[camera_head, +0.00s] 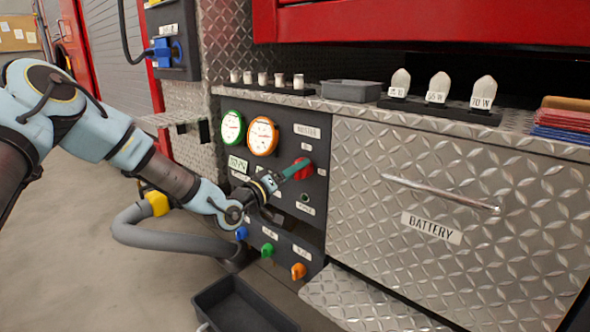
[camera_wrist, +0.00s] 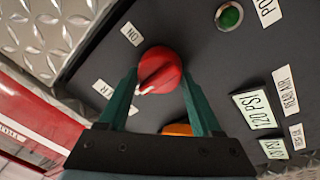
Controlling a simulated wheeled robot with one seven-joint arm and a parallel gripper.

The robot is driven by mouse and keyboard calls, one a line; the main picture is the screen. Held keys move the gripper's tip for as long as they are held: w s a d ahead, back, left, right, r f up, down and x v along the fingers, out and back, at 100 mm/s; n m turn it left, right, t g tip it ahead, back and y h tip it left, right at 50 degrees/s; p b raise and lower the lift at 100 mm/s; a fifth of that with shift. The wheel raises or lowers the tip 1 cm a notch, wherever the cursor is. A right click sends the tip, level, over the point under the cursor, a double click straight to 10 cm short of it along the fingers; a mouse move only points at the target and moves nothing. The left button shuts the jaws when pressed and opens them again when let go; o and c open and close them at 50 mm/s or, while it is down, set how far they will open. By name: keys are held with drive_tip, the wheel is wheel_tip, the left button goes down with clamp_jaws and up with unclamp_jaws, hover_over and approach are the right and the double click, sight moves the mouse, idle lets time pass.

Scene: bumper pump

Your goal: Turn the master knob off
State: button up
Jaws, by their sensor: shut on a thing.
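The red master knob (camera_head: 302,168) is on the dark control panel, under the "MASTER" label. In the wrist view the red knob (camera_wrist: 160,70) sits between the two teal fingers of my gripper (camera_wrist: 160,85). The fingers are shut on it, one on each side. The knob's pale pointer mark aims to the lower left, towards a label partly hidden by a finger and ending in "ER". The "ON" label (camera_wrist: 131,34) is at the knob's upper left. In the head view my gripper (camera_head: 297,169) reaches the knob from the left.
A green button (camera_wrist: 229,16) is on the panel near the knob. Green and orange-rimmed gauges (camera_head: 263,136) are left of it. Blue, green and orange knobs (camera_head: 267,249) are below. A grey hose (camera_head: 170,240) runs below my arm. A dark tray (camera_head: 240,305) is on the floor.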

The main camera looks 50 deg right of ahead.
idle(0.5)
drive_tip(key=o, duration=1.4)
drive_tip(key=a, duration=0.3)
drive_tip(key=a+f, duration=0.1)
drive_tip(key=a, duration=0.6)
drive_tip(key=shift+w+a+f+p, duration=0.15)
drive_tip(key=shift+w+a+p, duration=0.1)
drive_tip(key=shift+a+p, duration=0.15)
drive_tip(key=shift+w, duration=0.1)
